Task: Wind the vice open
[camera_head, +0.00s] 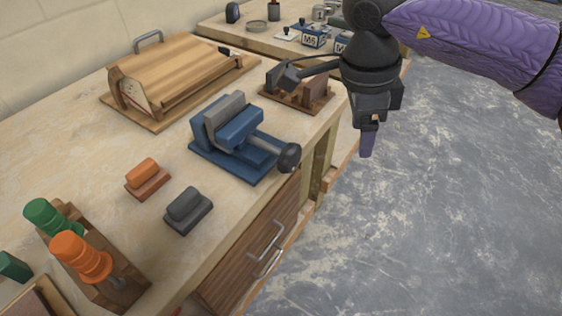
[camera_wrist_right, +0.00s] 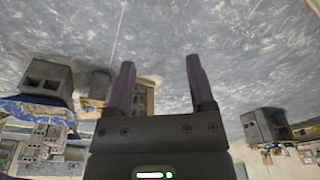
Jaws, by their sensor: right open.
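The blue vice (camera_head: 236,138) stands on the wooden bench in the head view, with grey jaw pieces on its top. The jaws look close together, but I cannot tell whether there is a gap. Its screw ends in a round dark knob (camera_head: 288,156) at the bench's front edge. My right gripper (camera_head: 368,147) is apart from the knob, to its right, over the grey floor with fingers pointing down. In the right wrist view my right gripper (camera_wrist_right: 160,65) shows two purple fingers spread apart with nothing between them. My left gripper is not in view.
An orange block (camera_head: 148,178) and a grey block (camera_head: 188,210) lie in front-left. Drawer handles (camera_head: 265,240) stick out below the edge. The floor at right is clear.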

